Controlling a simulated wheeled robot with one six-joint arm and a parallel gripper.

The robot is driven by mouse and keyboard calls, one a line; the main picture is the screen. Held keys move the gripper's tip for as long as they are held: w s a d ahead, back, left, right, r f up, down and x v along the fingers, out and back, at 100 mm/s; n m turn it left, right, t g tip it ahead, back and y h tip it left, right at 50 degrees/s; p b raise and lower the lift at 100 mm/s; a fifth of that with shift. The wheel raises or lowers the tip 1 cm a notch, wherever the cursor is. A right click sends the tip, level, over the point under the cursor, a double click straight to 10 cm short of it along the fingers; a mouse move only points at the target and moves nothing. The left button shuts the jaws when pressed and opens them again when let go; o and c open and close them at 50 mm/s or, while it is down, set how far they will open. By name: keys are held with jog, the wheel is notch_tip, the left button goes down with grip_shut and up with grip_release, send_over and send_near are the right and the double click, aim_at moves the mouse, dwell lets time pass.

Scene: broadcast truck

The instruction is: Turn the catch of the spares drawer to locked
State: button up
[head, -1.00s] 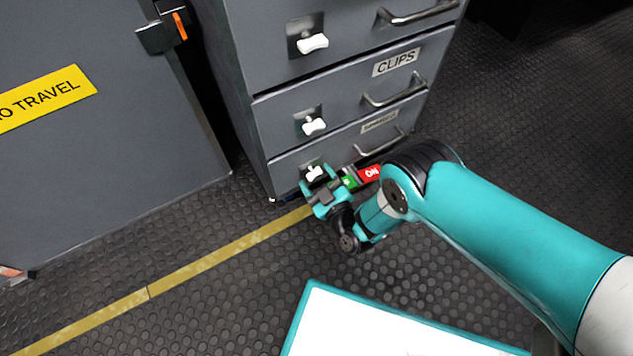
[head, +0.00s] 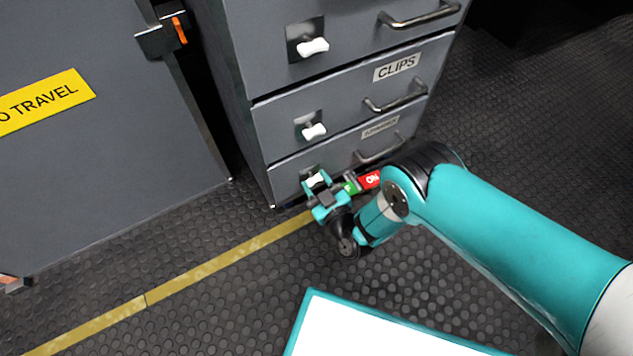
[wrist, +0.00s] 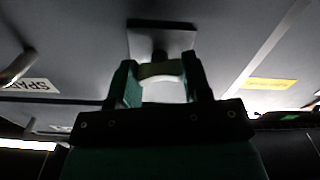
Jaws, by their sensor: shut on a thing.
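The spares drawer (head: 289,183) is the bottom drawer of the grey cabinet and looks closed. Its label (wrist: 31,85) shows upside down as "SPA…" in the wrist view. The catch (wrist: 160,71) is a pale knob on a stem in front of a square plate (wrist: 160,40). In the head view the catch (head: 315,180) is partly hidden by my gripper (head: 317,183). In the wrist view my gripper (wrist: 160,84) has one finger on each side of the knob and is shut on it. The lock setting cannot be read.
Two drawers above have similar white catches, at the clips drawer (head: 314,131) and the top one (head: 314,47). The spares drawer's handle (head: 378,153) is right of my gripper. A red "ON" label (head: 371,180) sits low by my arm. A grey door (head: 90,170) stands left.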

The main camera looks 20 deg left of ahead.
jog(key=m, duration=0.3)
jog(key=o, duration=0.9)
jog(key=shift+s+d+r+p, duration=0.2)
jog(key=shift+s+d+p, duration=0.05)
jog(key=shift+p, duration=0.5)
jog(key=p+v, duration=0.8)
jog(key=v, duration=0.8)
jog(key=shift+s+d+f, duration=0.2)
jog(key=shift+s+d, duration=0.05)
jog(key=shift+d, duration=0.05)
